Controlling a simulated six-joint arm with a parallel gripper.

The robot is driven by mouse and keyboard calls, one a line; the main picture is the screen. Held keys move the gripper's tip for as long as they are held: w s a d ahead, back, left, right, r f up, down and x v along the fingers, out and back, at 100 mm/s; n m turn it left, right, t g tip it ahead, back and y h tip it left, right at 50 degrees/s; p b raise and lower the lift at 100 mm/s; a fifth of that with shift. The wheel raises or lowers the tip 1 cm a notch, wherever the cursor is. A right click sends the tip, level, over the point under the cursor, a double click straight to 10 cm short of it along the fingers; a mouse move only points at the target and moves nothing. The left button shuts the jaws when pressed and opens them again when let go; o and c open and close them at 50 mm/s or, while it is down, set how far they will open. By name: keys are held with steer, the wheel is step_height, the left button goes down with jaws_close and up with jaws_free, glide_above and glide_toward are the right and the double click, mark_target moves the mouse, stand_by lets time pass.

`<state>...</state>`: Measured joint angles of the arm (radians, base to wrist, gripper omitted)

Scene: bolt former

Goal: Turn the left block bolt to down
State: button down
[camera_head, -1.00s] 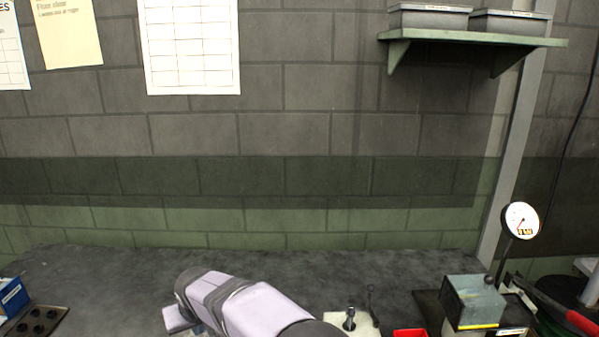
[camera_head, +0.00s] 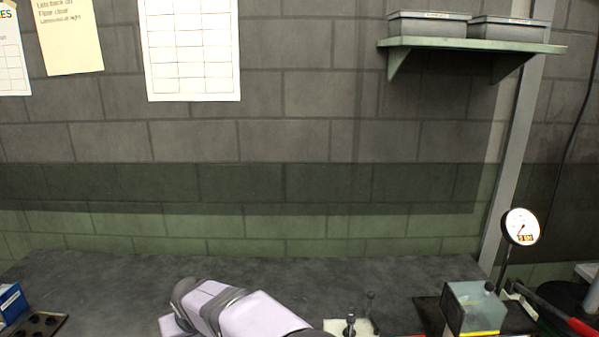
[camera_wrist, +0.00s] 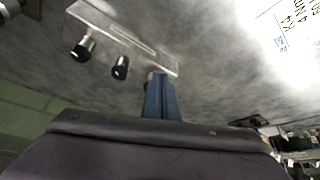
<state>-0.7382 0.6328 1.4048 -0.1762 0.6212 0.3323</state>
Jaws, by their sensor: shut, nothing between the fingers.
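In the wrist view my gripper (camera_wrist: 160,78) shows as blue fingers closed together, with nothing between them. A pale plate or block (camera_wrist: 108,22) with a slot lies beyond them, up and to the left. Two bolts with black knobs, one (camera_wrist: 83,48) farther left and one (camera_wrist: 121,67) nearer the fingers, stand out from it. The fingertips are close to its near end; I cannot tell whether they touch. In the head view a pale block (camera_head: 334,325) with an upright bolt (camera_head: 350,324) shows at the bottom edge. I cannot tell which bolt is the left one.
A grey box with a yellow stripe (camera_head: 474,308) and a round dial gauge (camera_head: 521,227) stand at the right. A dark tray with holes (camera_head: 38,325) and a blue box (camera_head: 12,302) are at the left. The bench (camera_head: 100,280) behind my arm is clear.

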steer(key=shift+s, duration=0.15)
step_height(320, 180, up, 6)
steer(key=p, duration=0.4)
steer(key=shift+p, duration=0.3)
steer(key=f+b, duration=0.1)
steer(key=b, duration=0.1)
steer(key=w+d+f+b, duration=0.1)
steer(key=b, duration=0.2)
steer(key=d+f+b, duration=0.1)
steer(key=b, duration=0.2)
steer(key=shift+w+d+f, duration=0.1)
steer(key=shift+w+f, duration=0.2)
steer(key=shift+f, duration=0.1)
steer(key=shift+f+b, duration=0.6)
steer(key=shift+f, duration=0.5)
